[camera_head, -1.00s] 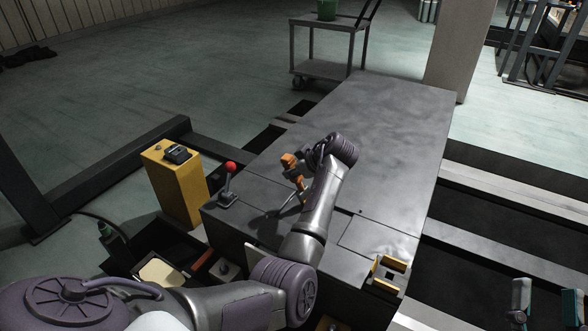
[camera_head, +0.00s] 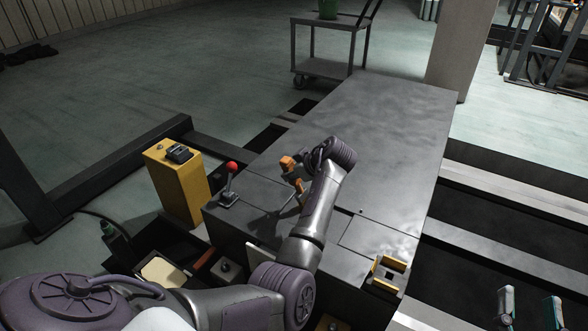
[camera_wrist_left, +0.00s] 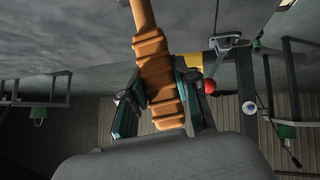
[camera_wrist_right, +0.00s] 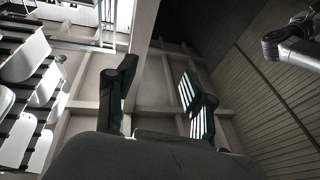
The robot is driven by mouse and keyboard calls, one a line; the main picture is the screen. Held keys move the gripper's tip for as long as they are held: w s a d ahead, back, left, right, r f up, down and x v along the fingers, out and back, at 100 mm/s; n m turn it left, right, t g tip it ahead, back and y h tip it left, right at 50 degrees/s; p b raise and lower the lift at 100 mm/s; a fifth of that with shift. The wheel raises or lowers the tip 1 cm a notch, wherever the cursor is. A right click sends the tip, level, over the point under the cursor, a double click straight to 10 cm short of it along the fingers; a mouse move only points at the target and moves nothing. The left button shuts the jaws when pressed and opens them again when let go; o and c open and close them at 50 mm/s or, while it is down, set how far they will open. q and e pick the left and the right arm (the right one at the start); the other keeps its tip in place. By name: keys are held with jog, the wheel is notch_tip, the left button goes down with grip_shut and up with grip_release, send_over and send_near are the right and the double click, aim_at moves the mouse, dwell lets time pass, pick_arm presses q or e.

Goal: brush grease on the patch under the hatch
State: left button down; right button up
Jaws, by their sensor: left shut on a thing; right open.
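My left gripper (camera_wrist_left: 160,100) is shut on the ribbed orange handle of a tool (camera_wrist_left: 153,62). A tan shaft runs from the handle out of the top of the left wrist view, so the tool's working end is hidden. In the head view the orange tool (camera_head: 288,163) shows above the dark metal deck, partly behind my left arm. A seamed panel (camera_head: 372,238), possibly the hatch, lies flat in the deck right of my arm. I cannot make out a grease patch. My right gripper (camera_head: 528,308) is open and empty at the lower right, away from the deck.
A red-knobbed lever (camera_head: 230,178) stands on the deck's left edge beside a yellow box (camera_head: 178,188). A yellow-edged fitting (camera_head: 388,272) sits at the near right. An open bin (camera_head: 160,272) is lower left. The far deck (camera_head: 375,115) is clear; a cart (camera_head: 322,68) stands behind.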

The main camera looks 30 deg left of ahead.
pick_arm(q)
jog(key=shift+s+p, duration=0.35)
jog(key=shift+s, duration=0.05)
jog(key=shift+s+p, duration=0.3)
jog(key=shift+p, duration=0.05)
jog(key=shift+s+a+p, duration=0.15)
jog(key=shift+s+p, duration=0.55)
jog(key=shift+s, duration=0.05)
pick_arm(e)
notch_tip(320, 180, down, 12)
jog(key=s+d+g+h, duration=0.2)
jog(key=g, duration=0.6)
jog(key=shift+s+d+h, duration=0.25)
jog(key=shift+s+h, duration=0.05)
jog(key=shift+s, duration=0.1)
pick_arm(q)
jog(key=shift+s+a+p, duration=0.2)
jog(key=shift+s+p, duration=1.6)
jog(key=shift+s, duration=0.2)
pick_arm(e)
jog(key=s+d+f+g+h, duration=0.1)
jog(key=s+d+f+g, duration=0.1)
jog(key=s, duration=0.4)
jog(key=s+d+f+g+h, duration=0.1)
jog(key=s+d+f+g, duration=0.1)
jog(key=s+f+g, duration=0.2)
jog(key=shift+s+d+f+m+g, duration=0.25)
jog(key=shift+s+f+m+g, duration=0.15)
jog(key=shift+s+g, duration=1)
